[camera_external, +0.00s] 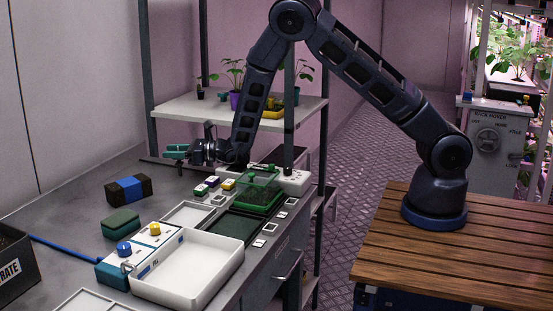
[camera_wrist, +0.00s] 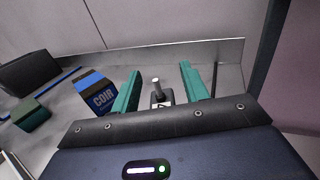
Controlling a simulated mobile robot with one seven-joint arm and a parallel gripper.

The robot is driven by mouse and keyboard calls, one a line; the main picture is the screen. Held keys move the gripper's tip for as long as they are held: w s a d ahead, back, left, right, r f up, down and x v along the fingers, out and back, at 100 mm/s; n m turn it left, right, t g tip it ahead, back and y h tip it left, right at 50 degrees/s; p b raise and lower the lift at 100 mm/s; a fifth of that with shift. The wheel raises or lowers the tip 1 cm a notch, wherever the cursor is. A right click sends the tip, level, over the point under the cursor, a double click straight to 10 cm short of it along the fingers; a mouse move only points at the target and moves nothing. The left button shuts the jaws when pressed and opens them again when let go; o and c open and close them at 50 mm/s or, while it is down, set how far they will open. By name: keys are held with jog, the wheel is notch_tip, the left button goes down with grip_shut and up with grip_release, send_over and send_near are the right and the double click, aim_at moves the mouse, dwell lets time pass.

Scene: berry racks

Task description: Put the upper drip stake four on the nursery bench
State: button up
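My gripper (camera_external: 174,151) is low over the far part of the grey nursery bench (camera_external: 75,192), pointing left. In the wrist view its two teal fingers (camera_wrist: 160,70) are apart. Between them is a small dark piece (camera_wrist: 157,91) with a grey peg on top and a white label, probably a drip stake. The label's mark looks like a 4 but is too small to read surely. Gaps show between this piece and both fingers. Its lower part is hidden by my gripper's body, so I cannot tell what it rests on. I cannot make it out in the external view.
A blue-and-black coir block (camera_external: 128,189), a green block (camera_external: 121,223) and a white tray (camera_external: 188,270) are on the bench. A plant shelf (camera_external: 180,110) stands behind my forearm. A green lidded box (camera_external: 259,190) is right of my gripper. The bench's left middle is clear.

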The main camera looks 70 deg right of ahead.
jog(key=shift+r, duration=0.2)
dwell(0.3)
jog(key=shift+r, duration=0.3)
jog(key=shift+v, duration=2.05)
jog(key=shift+r, duration=0.1)
jog(key=shift+a, duration=0.1)
